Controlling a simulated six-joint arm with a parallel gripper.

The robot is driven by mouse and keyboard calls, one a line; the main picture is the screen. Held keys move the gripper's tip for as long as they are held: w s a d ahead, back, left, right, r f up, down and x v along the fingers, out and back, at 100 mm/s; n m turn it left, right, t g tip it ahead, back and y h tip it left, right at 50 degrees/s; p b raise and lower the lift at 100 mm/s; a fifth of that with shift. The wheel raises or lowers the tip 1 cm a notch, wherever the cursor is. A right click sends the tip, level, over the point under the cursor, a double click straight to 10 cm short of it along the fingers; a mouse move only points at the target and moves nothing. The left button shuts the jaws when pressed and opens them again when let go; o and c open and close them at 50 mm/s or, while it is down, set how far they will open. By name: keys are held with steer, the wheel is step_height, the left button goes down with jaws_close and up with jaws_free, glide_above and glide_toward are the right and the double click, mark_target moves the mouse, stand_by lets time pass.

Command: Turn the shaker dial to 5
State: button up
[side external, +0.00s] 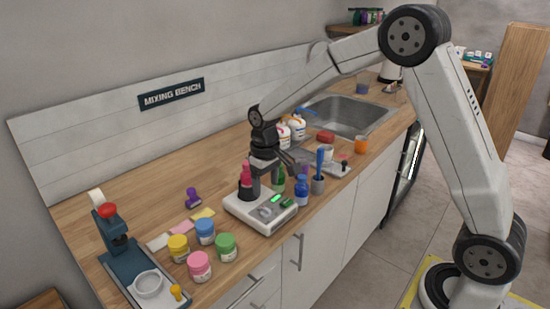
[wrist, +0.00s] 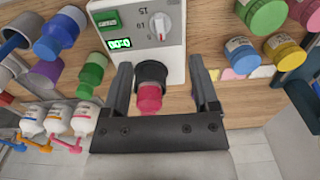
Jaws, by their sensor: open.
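The white shaker (side external: 258,212) stands on the wooden counter. Its pale round dial (wrist: 160,20) has a small red mark and printed numbers beside it, with 10 and 15 showing upside down in the wrist view. I cannot tell which number the mark points at. A lit green display (wrist: 120,44) sits beside the dial. A red-pink bottle (wrist: 150,97) sits in the shaker's black holder and also shows in the side view (side external: 246,178). My gripper (wrist: 160,65) is open above the shaker. In the wrist view its fingers flank the bottle, with the dial beyond the fingertips. Contact is not visible.
A green bottle (wrist: 92,74) and blue bottle (side external: 301,188) stand close to the shaker. Several colored jars, including a blue one (side external: 204,231), stand left of it. A blue press (side external: 125,262) is at the front left. The sink (side external: 350,114) is farther back.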

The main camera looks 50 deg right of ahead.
mark_target(266, 208)
steer(key=shift+w+f, duration=0.1)
steer(key=shift+f, duration=0.05)
steer(key=shift+f, duration=3.75)
jaws_close()
